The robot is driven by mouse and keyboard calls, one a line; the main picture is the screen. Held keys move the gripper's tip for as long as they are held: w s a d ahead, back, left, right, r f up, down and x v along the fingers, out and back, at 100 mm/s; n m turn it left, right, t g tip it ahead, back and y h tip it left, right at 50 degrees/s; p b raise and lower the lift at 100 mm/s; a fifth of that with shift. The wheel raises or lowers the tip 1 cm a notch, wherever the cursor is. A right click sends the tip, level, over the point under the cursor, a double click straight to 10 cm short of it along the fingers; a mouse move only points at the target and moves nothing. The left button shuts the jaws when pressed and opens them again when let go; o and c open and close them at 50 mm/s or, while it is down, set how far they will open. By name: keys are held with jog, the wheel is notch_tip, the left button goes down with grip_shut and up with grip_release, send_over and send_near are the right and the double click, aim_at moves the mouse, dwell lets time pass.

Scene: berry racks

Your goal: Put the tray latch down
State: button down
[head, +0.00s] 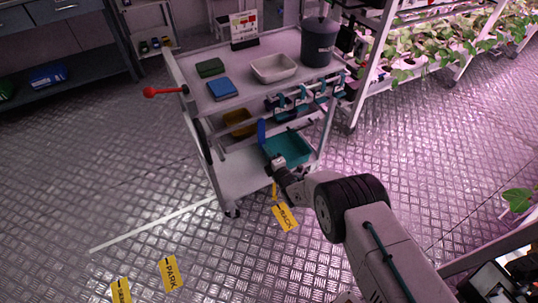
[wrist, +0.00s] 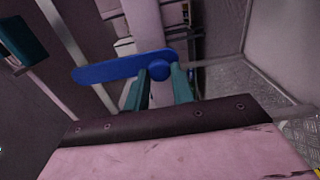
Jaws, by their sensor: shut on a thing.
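The tray latch (wrist: 118,69) is a blue bar with a rounded end. In the wrist view it reaches left from a round blue knob. In the head view the latch (head: 261,131) shows as a narrow upright blue piece at the cart's lower level, beside the teal tray (head: 288,147). My gripper (wrist: 162,82) has its two teal fingers closed around the knob end of the latch. In the head view my gripper (head: 275,162) is at the near side of the cart, in front of the teal tray. The fingertips are too small to make out there.
The grey cart (head: 185,75) carries a green box, a blue box (head: 222,89), a white tray (head: 273,68) and a dark bucket (head: 319,42) on top. A red-knobbed lever (head: 152,92) sticks out left. Plant racks stand right.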

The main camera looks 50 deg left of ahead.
jog(key=c, duration=1.2)
grip_release()
jog(key=shift+w, duration=0.1)
jog(key=shift+s+d, duration=0.25)
jog(key=shift+d, duration=1.05)
jog(key=shift+s+d, duration=0.2)
jog(key=shift+d, duration=1.05)
jog(key=shift+s+d, duration=0.25)
jog(key=shift+d, duration=1.05)
